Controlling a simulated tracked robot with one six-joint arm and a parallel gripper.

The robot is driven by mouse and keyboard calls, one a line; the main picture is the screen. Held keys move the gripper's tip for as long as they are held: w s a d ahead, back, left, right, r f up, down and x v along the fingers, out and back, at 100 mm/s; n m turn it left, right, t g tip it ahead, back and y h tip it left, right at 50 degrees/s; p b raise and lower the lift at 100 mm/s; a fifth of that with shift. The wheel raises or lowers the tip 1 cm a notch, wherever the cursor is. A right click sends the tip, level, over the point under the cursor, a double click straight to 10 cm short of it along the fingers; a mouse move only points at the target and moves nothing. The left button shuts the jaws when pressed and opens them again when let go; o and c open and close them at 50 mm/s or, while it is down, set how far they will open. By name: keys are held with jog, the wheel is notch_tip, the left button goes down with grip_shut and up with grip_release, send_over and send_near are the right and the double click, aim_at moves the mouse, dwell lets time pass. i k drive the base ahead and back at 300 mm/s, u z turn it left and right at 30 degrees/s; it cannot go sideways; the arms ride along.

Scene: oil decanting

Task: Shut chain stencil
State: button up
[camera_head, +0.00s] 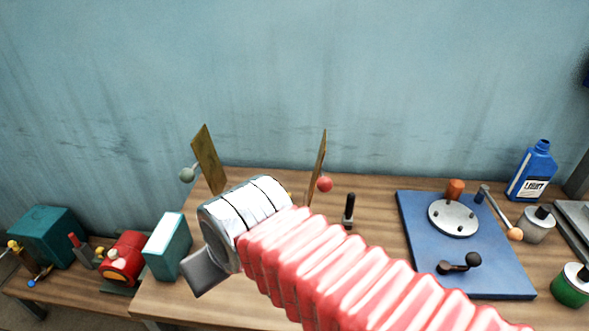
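Two thin brass-coloured plates stand up near the back edge of the bench and look like the open leaves of the stencil. The left plate (208,160) leans left and has a grey-green ball knob (187,175) on its left side. The right plate (317,166) is nearly upright, with a red ball knob (325,184) on its right side. The plates stand apart. Their lower parts and whatever lies between them are hidden behind my silver-wrapped wrist. My arm reaches in from the lower right in front of them.
A black-handled tool (348,211) stands right of the plates. A blue board (478,262) with a round metal plate is farther right, beside a blue bottle (533,172) and a grey can (538,225). A teal-and-white box (167,246) and red machine (124,259) stand left.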

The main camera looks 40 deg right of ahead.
aim_at(325, 184)
jog(key=k, duration=2.2)
jog(key=z, duration=0.5)
jog(key=i, duration=0.95)
jog(key=z, duration=0.1)
